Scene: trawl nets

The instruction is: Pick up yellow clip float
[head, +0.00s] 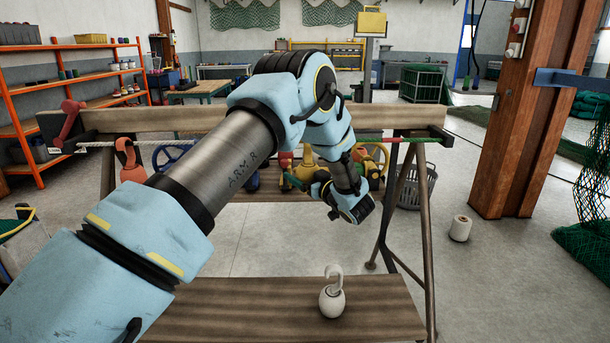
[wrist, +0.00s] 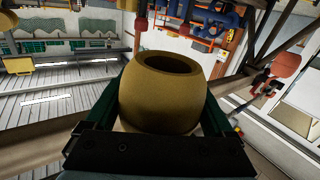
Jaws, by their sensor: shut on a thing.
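The yellow clip float (wrist: 160,95) sits between the green fingers of my gripper (wrist: 160,112) in the wrist view. Its rounded olive-yellow body has a dark round opening facing up in the picture. My gripper is shut on it, with one finger along each side. In the head view, my gripper is at the hanging rail, partly hidden by my own wrist, and the float there is hard to tell from other yellow pieces. Whether the float's hook is still on the rail cannot be told.
A wooden beam (head: 190,118) carries a rail with a coral float (head: 128,160) and other coloured pieces. A white clip float (head: 332,300) stands on the wooden bench (head: 230,312) in front.

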